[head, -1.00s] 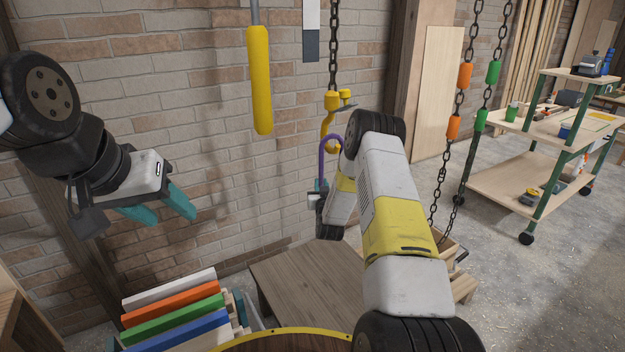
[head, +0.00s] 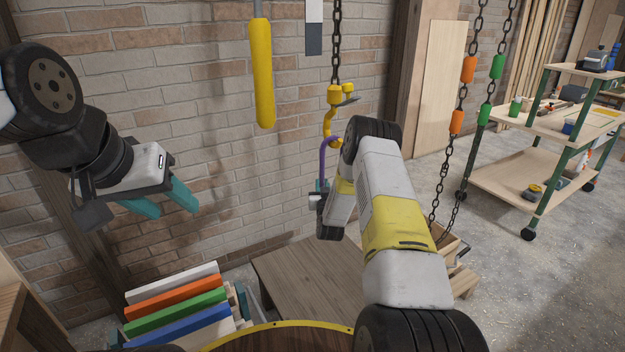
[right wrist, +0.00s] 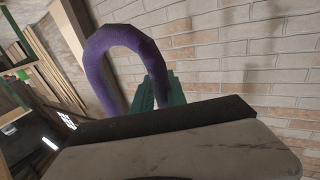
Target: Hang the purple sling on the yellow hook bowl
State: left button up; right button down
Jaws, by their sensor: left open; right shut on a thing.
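The yellow hook (head: 329,122) hangs from a chain in front of the brick wall, near the middle of the head view. The purple sling (head: 323,152) is an upright loop beside the hook's lower curve. Its top overlaps the hook in the picture; I cannot tell whether they touch. My right gripper (head: 320,186) is shut on the sling's lower part, below the hook. The right wrist view shows the purple loop (right wrist: 97,60) arching above the teal fingers (right wrist: 148,98); the hook is not visible there. My left gripper (head: 174,211) is open and empty at the left.
A yellow cylinder (head: 262,75) hangs left of the hook. Chains with orange and green sleeves (head: 457,121) hang to the right. A wooden table (head: 308,280) stands below, beside a rack of coloured boards (head: 175,308). A trolley (head: 520,180) stands at the far right.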

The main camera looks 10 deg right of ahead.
jog(key=c, duration=1.3)
grip_release()
jog(key=shift+o, duration=0.2)
